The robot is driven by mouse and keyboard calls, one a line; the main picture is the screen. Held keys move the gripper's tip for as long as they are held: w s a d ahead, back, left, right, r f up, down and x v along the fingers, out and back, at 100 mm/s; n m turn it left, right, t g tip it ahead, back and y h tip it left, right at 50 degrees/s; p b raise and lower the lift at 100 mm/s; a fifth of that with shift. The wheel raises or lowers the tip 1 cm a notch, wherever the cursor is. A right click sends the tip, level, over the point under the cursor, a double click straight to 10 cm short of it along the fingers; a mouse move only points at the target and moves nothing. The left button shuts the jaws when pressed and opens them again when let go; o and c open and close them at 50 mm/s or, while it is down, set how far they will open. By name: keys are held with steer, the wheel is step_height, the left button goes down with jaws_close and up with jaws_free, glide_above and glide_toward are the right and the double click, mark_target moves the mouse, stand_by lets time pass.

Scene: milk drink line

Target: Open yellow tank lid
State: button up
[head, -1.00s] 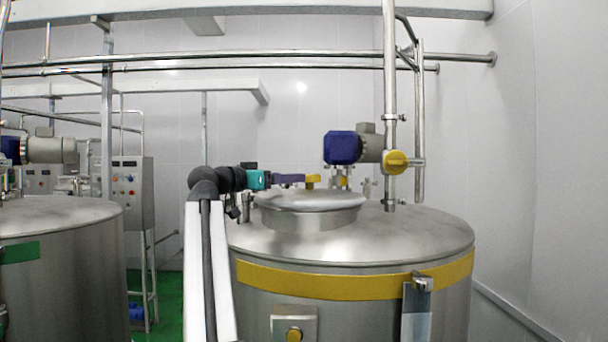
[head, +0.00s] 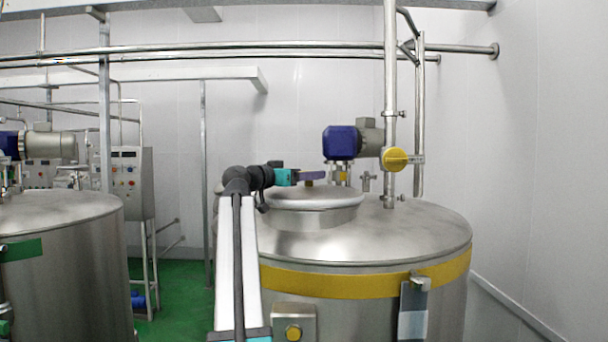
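The yellow-banded steel tank (head: 410,240) stands right of centre. Its round lid (head: 330,201) lies flat on the raised neck and looks closed. My gripper is over the lid, side-on and overlapping the yellow part in the picture. I cannot tell whether its fingers touch or enclose that part, nor whether they are open or shut.
A blue and grey motor (head: 343,143) stands behind the lid. A vertical pipe with a yellow valve handle (head: 396,159) rises on the right. A second, green-marked tank (head: 70,235) and a control box (head: 133,182) are on the left.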

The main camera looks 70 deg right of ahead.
steer(key=c, duration=1.5)
steer(key=shift+a, duration=0.1)
steer(key=shift+s+b, duration=0.2)
steer(key=shift+b, duration=0.1)
